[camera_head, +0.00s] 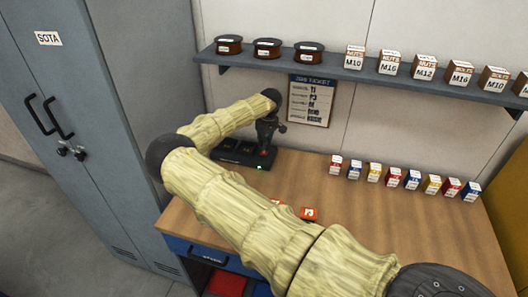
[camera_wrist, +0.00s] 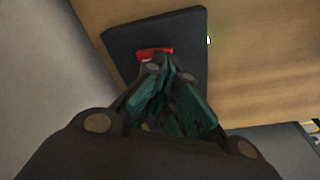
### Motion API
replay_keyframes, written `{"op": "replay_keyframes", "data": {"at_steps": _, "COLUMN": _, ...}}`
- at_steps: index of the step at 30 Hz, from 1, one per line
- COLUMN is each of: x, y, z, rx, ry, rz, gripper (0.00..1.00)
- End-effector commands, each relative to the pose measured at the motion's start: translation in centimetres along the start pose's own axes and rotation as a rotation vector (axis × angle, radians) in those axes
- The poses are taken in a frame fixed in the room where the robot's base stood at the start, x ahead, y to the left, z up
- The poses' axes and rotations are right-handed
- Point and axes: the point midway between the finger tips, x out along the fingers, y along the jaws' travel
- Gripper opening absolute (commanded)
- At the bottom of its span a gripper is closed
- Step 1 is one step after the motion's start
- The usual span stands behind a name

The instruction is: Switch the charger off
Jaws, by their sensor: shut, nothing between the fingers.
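The charger (camera_head: 228,153) is a dark box on the bench against the wall, with dark slots on top. A red part (camera_wrist: 154,52), apparently the charger's switch, shows on the charger's dark surface (camera_wrist: 180,25) just beyond my fingertips. My gripper (camera_head: 264,146) points down over the charger's right end. In the wrist view my gripper (camera_wrist: 160,62) is shut and empty, close to the red part; I cannot tell whether they touch.
The wooden bench (camera_head: 350,215) carries small labelled boxes (camera_head: 393,176) at the right and an orange P3 tag (camera_head: 309,213) near my arm. A shelf (camera_head: 330,66) with spools and boxes hangs above. A job ticket (camera_head: 311,100) is on the wall; a grey locker (camera_head: 150,110) stands left.

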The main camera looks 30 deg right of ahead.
Motion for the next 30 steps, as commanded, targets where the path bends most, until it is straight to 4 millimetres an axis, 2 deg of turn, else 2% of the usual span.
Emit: {"op": "replay_keyframes", "data": {"at_steps": 30, "x": 1.1, "y": 0.0, "z": 0.2, "rx": 0.0, "ry": 0.0, "rz": -0.001, "gripper": 0.0}}
